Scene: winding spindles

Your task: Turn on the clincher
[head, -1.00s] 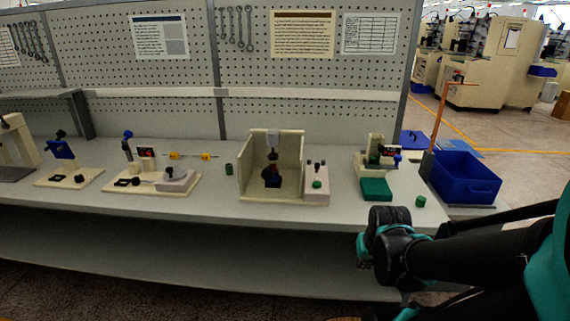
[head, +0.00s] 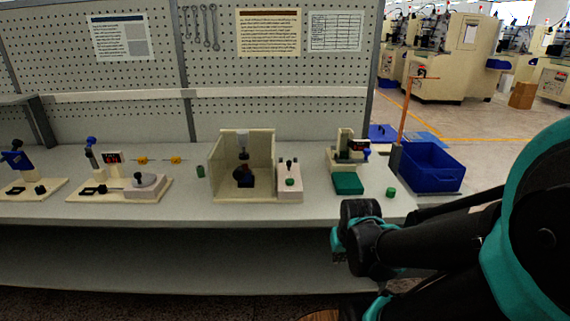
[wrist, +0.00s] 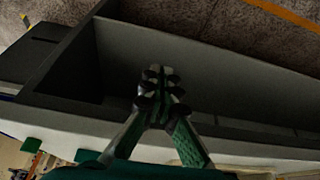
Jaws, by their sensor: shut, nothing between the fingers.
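An open-fronted cream enclosure (head: 215,170) stands mid-bench in the head view, with a grey ram above a dark fixture (head: 243,177). It looks like the clincher, though no label is readable. A pale control box (head: 289,184) with a green button (head: 290,182) and a small dark lever stands against its right side. Whether it is on cannot be told. My gripper (wrist: 158,76) is shut and empty in the wrist view, with the floor and the bench's grey panels beyond it. In the head view my arm is low at the right, in front of the bench, apart from the control box.
Other stations stand left (head: 120,185) and right (head: 346,160) on the bench (head: 200,209). A green block (head: 390,192) lies near the right end. A blue bin (head: 432,168) and an orange post (head: 405,110) are beyond it. The bench front is clear before the enclosure.

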